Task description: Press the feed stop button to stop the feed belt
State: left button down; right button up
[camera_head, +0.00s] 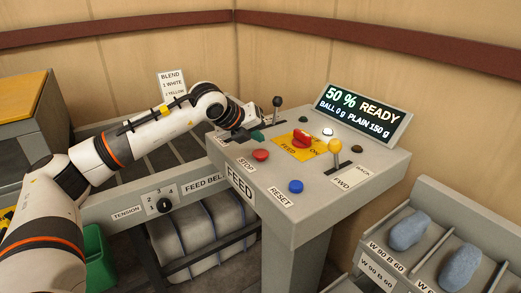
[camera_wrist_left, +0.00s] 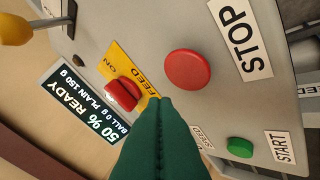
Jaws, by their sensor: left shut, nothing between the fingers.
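The red round stop button (camera_head: 261,155) sits on the sloped grey console, beside its STOP label. In the left wrist view the stop button (camera_wrist_left: 188,70) is large and close, with the STOP label (camera_wrist_left: 240,38) to its right. My left gripper (camera_head: 258,137) is over the console, just behind the stop button in the head view. Its dark green fingers (camera_wrist_left: 162,102) are shut and empty. In the wrist view their tips lie beside the stop button, seemingly apart from it; their height above the panel is unclear. My right gripper is not in view.
A red switch (camera_head: 302,141) sits on a yellow FEED ON plate. A blue reset button (camera_head: 296,186) and a yellow-knobbed lever (camera_head: 334,148) are nearby. The green start button (camera_wrist_left: 240,147) shows in the wrist view. The display (camera_head: 361,111) reads 50 % READY. A dark-knobbed lever (camera_head: 277,102) stands behind.

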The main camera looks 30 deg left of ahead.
aim_at(256, 154)
pick_arm(q)
notch_tip(256, 154, up, 3)
jog(key=shift+r+p, duration=0.2)
jog(key=shift+p, duration=0.6)
